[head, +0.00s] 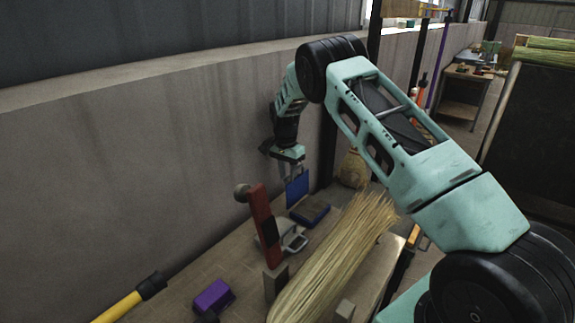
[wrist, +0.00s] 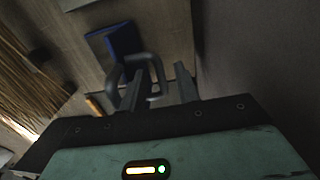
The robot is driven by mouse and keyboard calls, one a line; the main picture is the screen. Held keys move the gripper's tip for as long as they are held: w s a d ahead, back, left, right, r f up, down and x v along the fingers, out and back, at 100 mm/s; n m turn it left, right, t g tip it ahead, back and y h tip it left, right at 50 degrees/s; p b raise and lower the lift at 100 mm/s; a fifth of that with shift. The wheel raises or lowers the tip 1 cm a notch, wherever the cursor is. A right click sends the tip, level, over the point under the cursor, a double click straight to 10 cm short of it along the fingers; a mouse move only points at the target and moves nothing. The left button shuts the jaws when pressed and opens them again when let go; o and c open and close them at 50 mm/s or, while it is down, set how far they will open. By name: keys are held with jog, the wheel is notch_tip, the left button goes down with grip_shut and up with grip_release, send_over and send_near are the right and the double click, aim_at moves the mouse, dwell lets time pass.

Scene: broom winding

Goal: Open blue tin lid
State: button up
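The blue tin (head: 311,211) lies on the workbench near the wall, behind the broom straw. Its blue lid (head: 297,188) stands upright at the tin's back edge, so the tin looks open in the head view. My gripper (head: 278,160) is just above and beside the lid's top edge; I cannot tell whether it touches. In the wrist view my gripper (wrist: 159,82) shows two fingers spread apart with no lid seen between them. Part of the blue tin (wrist: 121,38) shows beyond the fingers there.
A grey-white handled object (head: 294,238) and a red upright tool (head: 264,225) stand beside the tin. The broom straw bundle (head: 335,255) lies to the right. A purple block (head: 213,297) and a yellow handle (head: 117,308) are nearer. The wall is close behind my gripper.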

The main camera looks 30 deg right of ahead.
notch_tip(320, 180, up, 17)
jog(key=w+b, duration=0.1)
jog(key=b, duration=0.1)
jog(key=shift+a+b, duration=0.15)
jog(key=shift+b, duration=0.15)
dwell(0.4)
jog(key=s+a+f+n+t, duration=0.1)
jog(key=s+a+n, duration=0.35)
jog(key=s, duration=0.55)
jog(key=s+a+f+n+t, duration=0.1)
jog(key=s+a+f+n, duration=0.3)
jog(key=s, duration=0.7)
jog(key=s+a+r+n+t, duration=0.15)
jog(key=s+n, duration=0.35)
jog(key=s, duration=0.5)
jog(key=s+a+r+n+g, duration=0.1)
jog(key=s+a+n+g, duration=0.1)
jog(key=s+a+n, duration=0.6)
jog(key=s+a, duration=0.6)
jog(key=a, duration=0.5)
jog(key=shift+s+g+y, duration=0.25)
jog(key=shift+g+y, duration=0.1)
jog(key=shift+y, duration=0.05)
